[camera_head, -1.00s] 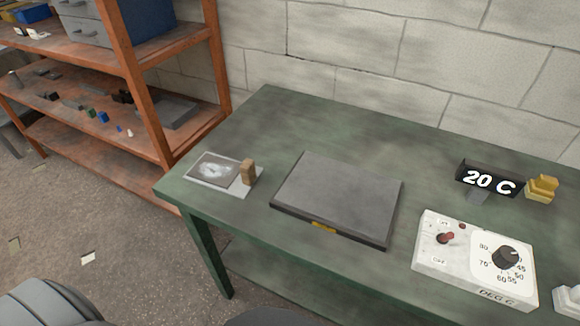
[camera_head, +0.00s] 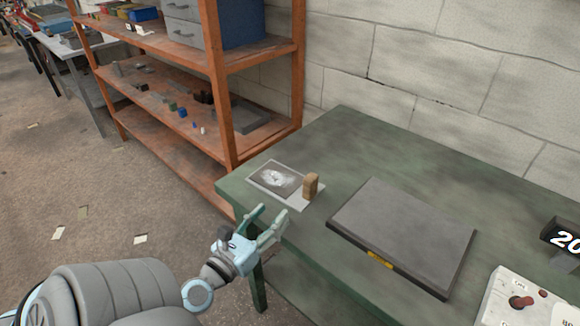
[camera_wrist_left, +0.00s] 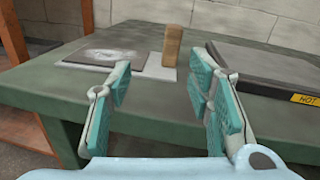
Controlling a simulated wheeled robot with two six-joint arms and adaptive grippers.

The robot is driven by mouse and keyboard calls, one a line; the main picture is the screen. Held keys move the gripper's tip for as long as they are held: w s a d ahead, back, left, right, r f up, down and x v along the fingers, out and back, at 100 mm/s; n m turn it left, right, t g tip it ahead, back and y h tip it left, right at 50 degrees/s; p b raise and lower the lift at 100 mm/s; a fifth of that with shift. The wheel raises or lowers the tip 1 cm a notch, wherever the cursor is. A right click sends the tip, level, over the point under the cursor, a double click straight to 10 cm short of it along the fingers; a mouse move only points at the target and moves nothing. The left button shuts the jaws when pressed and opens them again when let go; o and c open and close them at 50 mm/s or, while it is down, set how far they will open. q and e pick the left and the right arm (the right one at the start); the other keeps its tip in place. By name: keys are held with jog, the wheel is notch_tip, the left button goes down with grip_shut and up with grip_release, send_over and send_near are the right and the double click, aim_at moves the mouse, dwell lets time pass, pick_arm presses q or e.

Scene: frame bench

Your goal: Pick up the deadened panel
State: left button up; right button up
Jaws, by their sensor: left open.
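A dark square panel (camera_head: 273,178) with a pale smear on its face lies flat on a light sheet (camera_head: 304,202) at the left end of the green bench (camera_head: 349,140). In the left wrist view the panel (camera_wrist_left: 101,55) is ahead and slightly left. My left gripper (camera_head: 270,221) is open and empty, just off the bench's front left edge and short of the panel. Its fingers (camera_wrist_left: 162,85) spread to either side in the left wrist view. A tan block (camera_head: 311,186) stands upright beside the panel on the sheet. My right gripper is out of view.
A grey slab (camera_head: 403,228) with a yellow label, reading HOT in the left wrist view (camera_wrist_left: 305,99), lies right of the sheet. A white control box (camera_head: 522,302) and a dark display (camera_head: 562,239) are farther right. Orange shelving (camera_head: 219,100) stands left.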

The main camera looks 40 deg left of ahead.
aim_at(306, 188)
pick_arm(q)
jog(key=w+m+p, duration=0.1)
jog(key=w, duration=0.6)
jog(key=w+m+h+p, duration=0.1)
jog(key=w, duration=0.5)
jog(key=shift+w+a+p, duration=0.15)
jog(key=shift+w+p, duration=0.2)
jog(key=shift+w, duration=0.5)
jog(key=shift+s, duration=0.1)
grip_shut()
